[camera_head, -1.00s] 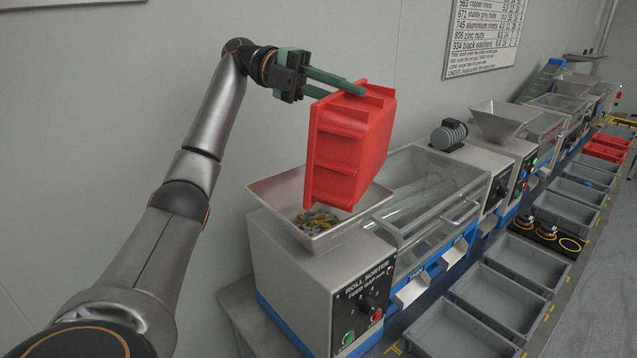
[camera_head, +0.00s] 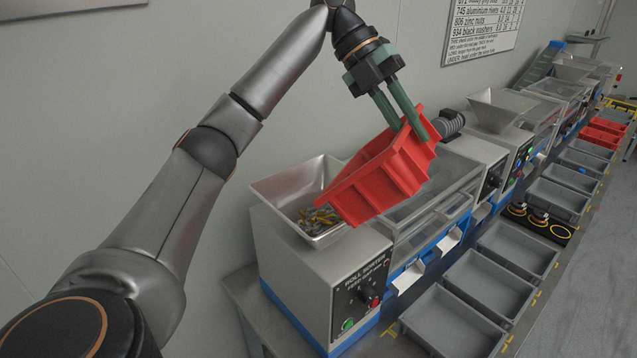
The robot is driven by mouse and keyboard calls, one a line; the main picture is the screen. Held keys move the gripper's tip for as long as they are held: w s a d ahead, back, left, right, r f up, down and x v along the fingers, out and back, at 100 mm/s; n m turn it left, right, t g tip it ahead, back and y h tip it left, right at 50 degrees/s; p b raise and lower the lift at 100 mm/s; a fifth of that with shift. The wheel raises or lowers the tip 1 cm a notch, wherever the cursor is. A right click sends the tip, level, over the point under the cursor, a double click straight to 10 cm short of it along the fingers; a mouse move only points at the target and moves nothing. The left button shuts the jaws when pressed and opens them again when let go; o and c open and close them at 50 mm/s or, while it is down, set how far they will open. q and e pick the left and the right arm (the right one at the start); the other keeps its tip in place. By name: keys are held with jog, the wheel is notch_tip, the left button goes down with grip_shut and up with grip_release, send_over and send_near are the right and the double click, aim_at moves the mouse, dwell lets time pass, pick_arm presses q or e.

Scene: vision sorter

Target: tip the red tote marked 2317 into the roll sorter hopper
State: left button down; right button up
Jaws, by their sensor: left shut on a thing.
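The red tote (camera_head: 378,178) is tilted above the roll sorter, its lower end over the right side of the hopper. My left gripper (camera_head: 408,128) is shut on the tote's upper right rim, with its green fingers pointing down. The metal hopper (camera_head: 282,188) of the nearest roll sorter (camera_head: 325,275) holds a pile of small mixed parts (camera_head: 318,218). My right gripper is not in view.
Grey bins (camera_head: 455,322) line the bench front. A second machine's hopper (camera_head: 498,110) and a motor (camera_head: 450,122) stand behind the tote. Red totes (camera_head: 603,135) sit far right. A printed chart (camera_head: 487,30) hangs on the wall.

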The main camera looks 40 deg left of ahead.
pick_arm(q)
jog(key=d+y, duration=0.1)
jog(key=w+d+g+y, duration=0.1)
jog(key=shift+d+f+y, duration=0.15)
jog(key=shift+d+y, duration=0.15)
jog(key=shift+d, duration=0.05)
jog(key=w+d+f+g+y, duration=0.2)
jog(key=d+f+y, duration=0.4)
jog(key=f+y, duration=0.1)
jog(key=shift+w+d+n+g+y, duration=0.3)
jog(key=shift+w+d+n+y, duration=0.1)
jog(key=shift+y, duration=0.2)
jog(key=shift+f, duration=0.1)
